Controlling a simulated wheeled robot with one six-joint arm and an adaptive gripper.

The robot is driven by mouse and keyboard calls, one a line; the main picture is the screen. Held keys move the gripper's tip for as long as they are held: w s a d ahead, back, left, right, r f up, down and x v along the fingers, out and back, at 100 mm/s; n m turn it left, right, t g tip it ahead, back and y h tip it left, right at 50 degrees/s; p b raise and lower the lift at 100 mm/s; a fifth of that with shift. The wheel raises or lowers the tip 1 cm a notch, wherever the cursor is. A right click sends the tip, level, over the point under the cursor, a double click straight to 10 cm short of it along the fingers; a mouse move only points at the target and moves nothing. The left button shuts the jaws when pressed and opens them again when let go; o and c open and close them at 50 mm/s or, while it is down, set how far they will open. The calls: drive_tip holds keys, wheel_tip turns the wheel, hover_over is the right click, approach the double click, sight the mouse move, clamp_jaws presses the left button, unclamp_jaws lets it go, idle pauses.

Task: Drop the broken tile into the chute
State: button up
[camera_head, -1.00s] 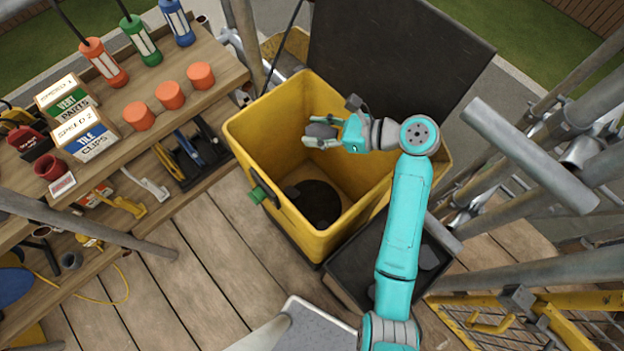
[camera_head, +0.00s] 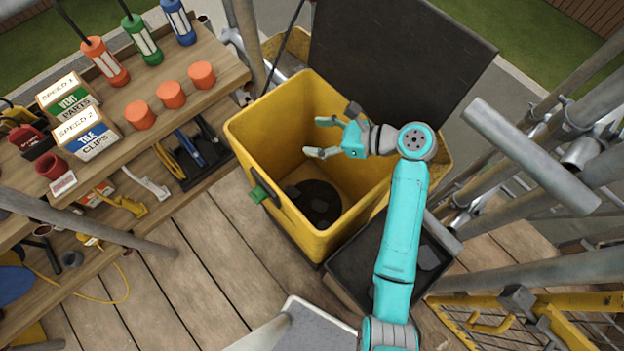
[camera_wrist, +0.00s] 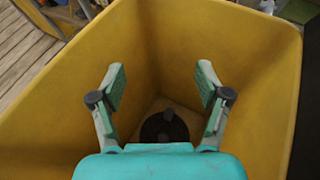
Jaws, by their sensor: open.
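The chute is the tall yellow bin-like box (camera_head: 253,133), open at the top, with a dark round opening (camera_head: 318,192) at its bottom. It also fills most of the wrist view (camera_wrist: 235,35). My gripper (camera_head: 320,137) is inside the chute's mouth, its fingers spread with nothing between them; the wrist view also shows it open (camera_wrist: 160,80). A small dark grey piece (camera_wrist: 168,115) shows below the fingers, over the dark round opening. It looks like the broken tile, but I cannot tell whether it is falling or resting.
A black lid-like panel (camera_head: 395,55) stands behind the chute. A black crate (camera_head: 345,268) with dark pieces stands at its front right. A wooden shelf (camera_head: 215,62) with tools and boxes is at left. Scaffold poles (camera_head: 530,155) stand at right.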

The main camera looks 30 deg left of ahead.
drive_tip(key=v, duration=0.7)
drive_tip(key=shift+d, duration=0.25)
idle(0.4)
